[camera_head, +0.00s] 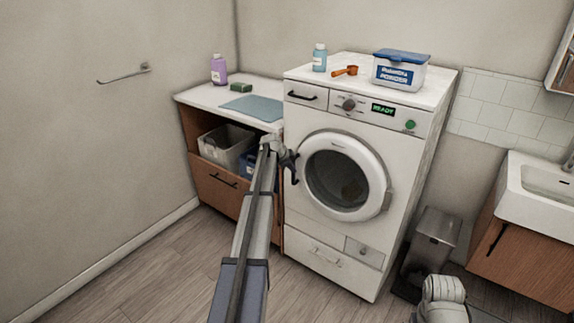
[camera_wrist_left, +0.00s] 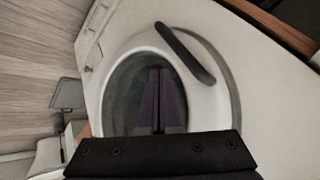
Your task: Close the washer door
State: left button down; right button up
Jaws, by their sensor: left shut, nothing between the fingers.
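The white washer (camera_head: 412,165) stands against the back wall. Its round door (camera_head: 379,165) has a white ring and dark glass, with something brownish dimly visible behind the glass. The door lies close to the washer front; I cannot tell whether it is fully latched. My left gripper (camera_head: 292,160) is at the door's left edge, shut and empty. In the left wrist view the closed fingers (camera_wrist_left: 158,98) are in front of the door glass, and the dark door handle (camera_wrist_left: 185,53) is beside them. Contact with the door is unclear.
A counter (camera_head: 205,96) with a mat, sponge and purple bottle adjoins the washer's left side. A powder box (camera_head: 400,72), orange scoop (camera_head: 345,71) and blue bottle (camera_head: 320,58) stand on top. A grey bin (camera_head: 432,240) and sink (camera_head: 540,190) are right.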

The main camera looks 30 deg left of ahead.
pick_arm(q)
jog(key=p+v, duration=0.8)
jog(key=v, duration=0.2)
jog(key=shift+s+a, duration=0.35)
jog(key=shift+s, duration=0.15)
jog(key=shift+f, duration=0.1)
